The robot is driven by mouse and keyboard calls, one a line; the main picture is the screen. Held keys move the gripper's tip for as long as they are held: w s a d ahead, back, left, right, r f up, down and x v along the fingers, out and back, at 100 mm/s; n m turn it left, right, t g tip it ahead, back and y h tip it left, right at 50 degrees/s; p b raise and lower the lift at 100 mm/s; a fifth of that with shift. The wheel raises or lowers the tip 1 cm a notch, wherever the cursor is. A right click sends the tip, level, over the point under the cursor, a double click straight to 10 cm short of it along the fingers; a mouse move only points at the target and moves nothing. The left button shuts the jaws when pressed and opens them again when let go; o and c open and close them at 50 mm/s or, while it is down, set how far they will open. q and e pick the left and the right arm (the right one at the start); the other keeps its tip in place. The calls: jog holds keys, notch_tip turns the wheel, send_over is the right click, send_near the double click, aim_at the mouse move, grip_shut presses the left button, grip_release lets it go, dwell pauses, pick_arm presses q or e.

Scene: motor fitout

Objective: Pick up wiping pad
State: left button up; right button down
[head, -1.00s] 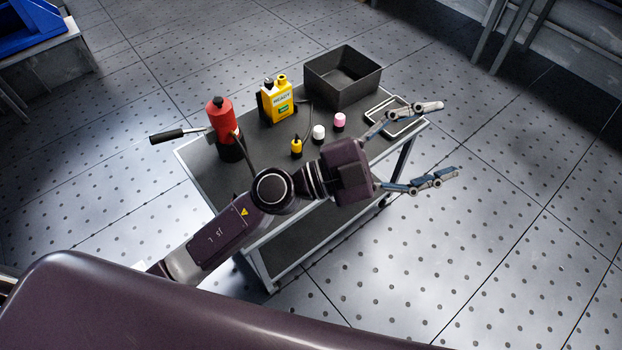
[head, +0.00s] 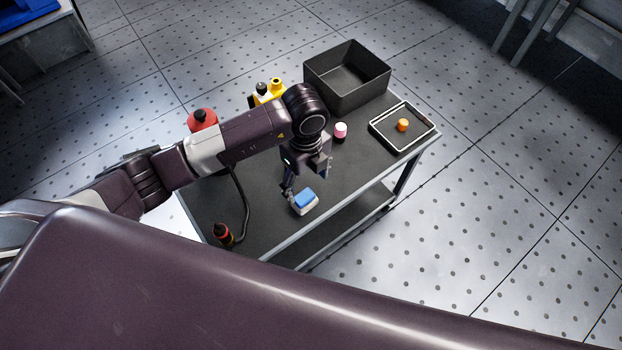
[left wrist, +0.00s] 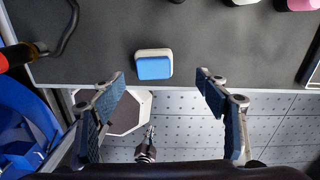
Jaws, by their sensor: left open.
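The wiping pad, a small block with a blue top and a white lower layer (head: 306,199), lies flat on the dark cart top near its front edge. It also shows in the left wrist view (left wrist: 154,66), upper middle. My left gripper (head: 289,190) points down just beside and above the pad in the head view. In the left wrist view its two blue-padded fingers (left wrist: 161,84) are spread wide with nothing between them. The pad lies beyond the fingertips, nearer the left finger than the right. My right gripper is not seen.
On the cart stand a black bin (head: 347,98), a tray (head: 384,142) with an orange cap (head: 403,125), a pink-topped bottle (head: 340,131), a yellow container (head: 266,95) and a red bottle (head: 201,119). A red-and-black tool with a cable (head: 223,233) lies at the front left.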

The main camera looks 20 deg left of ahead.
aim_at(304, 196)
pick_arm(q)
jog(key=shift+s+a+f, duration=0.1)
jog(key=shift+s+f, duration=0.1)
jog(key=shift+f, duration=0.05)
jog(key=f, duration=0.2)
jog(key=s+f, duration=0.1)
jog(key=shift+a+f+p, duration=0.1)
jog(key=shift+f+p, duration=0.2)
jog(key=shift+f, duration=0.05)
notch_tip(304, 196, down, 2)
jog(key=shift+w+f, duration=0.15)
jog(key=shift+f, duration=0.3)
jog(key=c, duration=1.2)
jog(key=shift+r, duration=0.1)
jog(key=shift+c, duration=0.2)
jog(key=shift+w+r, duration=0.1)
jog(key=shift+r, duration=0.1)
notch_tip(304, 196, up, 20)
jog(key=shift+f, duration=0.25)
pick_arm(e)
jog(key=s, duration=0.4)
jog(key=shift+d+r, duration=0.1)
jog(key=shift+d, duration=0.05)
